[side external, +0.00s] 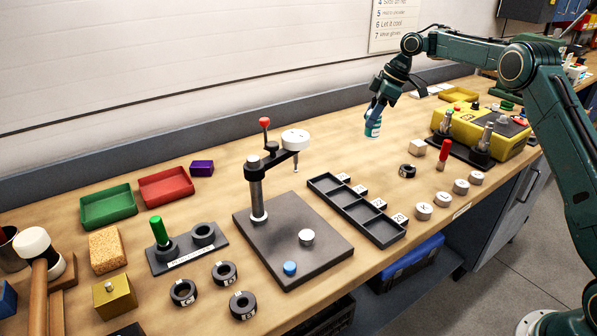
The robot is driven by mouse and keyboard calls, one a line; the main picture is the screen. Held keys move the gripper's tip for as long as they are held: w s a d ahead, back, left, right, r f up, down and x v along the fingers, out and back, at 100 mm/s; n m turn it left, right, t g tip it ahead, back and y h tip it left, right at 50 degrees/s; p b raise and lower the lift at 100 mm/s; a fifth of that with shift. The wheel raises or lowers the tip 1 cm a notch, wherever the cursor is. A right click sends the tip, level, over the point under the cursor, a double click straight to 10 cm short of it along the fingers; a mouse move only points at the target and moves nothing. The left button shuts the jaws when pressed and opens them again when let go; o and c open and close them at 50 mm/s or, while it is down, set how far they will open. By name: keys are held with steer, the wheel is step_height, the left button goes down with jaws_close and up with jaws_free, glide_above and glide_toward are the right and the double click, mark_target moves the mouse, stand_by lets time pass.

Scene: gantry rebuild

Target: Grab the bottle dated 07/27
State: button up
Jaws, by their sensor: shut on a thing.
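My gripper (376,109) is at the upper middle right of the side external view, pointing down. It is shut on a small teal bottle (373,128) with a pale label. The bottle looks upright and seems held above the wooden bench. The print on its label is too small to read, so I cannot tell its date. My gripper's fingers hide the top of the bottle.
A dark tray with several compartments (337,198) and a press stand (258,187) are left of the bottle. A yellow box (510,140), black ring (407,171) and several white round pieces (461,187) are to the right. Bare bench lies below the bottle.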

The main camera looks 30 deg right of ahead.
steer(key=shift+r, duration=0.45)
stand_by(0.3)
steer(key=shift+d, duration=0.1)
